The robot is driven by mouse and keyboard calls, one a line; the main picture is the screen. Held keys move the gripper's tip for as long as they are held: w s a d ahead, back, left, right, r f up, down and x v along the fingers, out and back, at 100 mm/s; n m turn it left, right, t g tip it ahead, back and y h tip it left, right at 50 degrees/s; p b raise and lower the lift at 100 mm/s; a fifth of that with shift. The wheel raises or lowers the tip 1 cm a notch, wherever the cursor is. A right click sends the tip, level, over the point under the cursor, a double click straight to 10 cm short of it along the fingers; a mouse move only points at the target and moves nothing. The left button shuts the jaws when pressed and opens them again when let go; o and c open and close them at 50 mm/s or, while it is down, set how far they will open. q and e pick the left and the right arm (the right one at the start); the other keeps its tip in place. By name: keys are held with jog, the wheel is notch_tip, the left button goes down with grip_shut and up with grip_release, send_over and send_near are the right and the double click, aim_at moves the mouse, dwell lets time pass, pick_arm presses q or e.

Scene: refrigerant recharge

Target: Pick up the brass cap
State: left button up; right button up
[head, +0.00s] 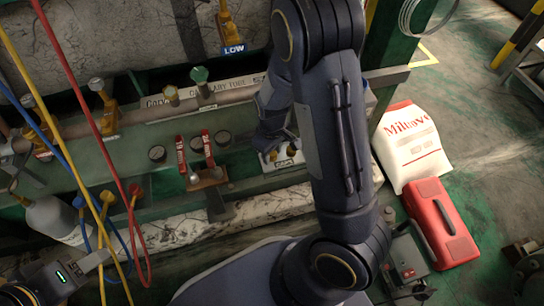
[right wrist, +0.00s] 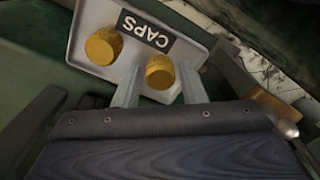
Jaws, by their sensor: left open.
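Two brass caps stand in a small pale tray (right wrist: 84,22) labelled CAPS. In the right wrist view one cap (right wrist: 103,46) is on the left and the other cap (right wrist: 160,72) is on the right. My right gripper (right wrist: 160,80) is open, with its two fingers on either side of the right-hand cap; a small gap seems to show beside it. In the head view the tray (head: 288,163) is partly covered by my right arm. My left gripper (head: 97,262) is open at the lower left, away from the caps.
A green bench with gauges (head: 157,154), red-handled valves (head: 208,148) and a pipe lies left of the tray. Red, yellow and blue hoses (head: 80,100) hang at the left. A white bag (head: 410,145) and a red case (head: 440,222) stand on the floor at right.

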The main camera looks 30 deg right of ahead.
jog(key=c, duration=0.7)
jog(key=shift+r, duration=0.1)
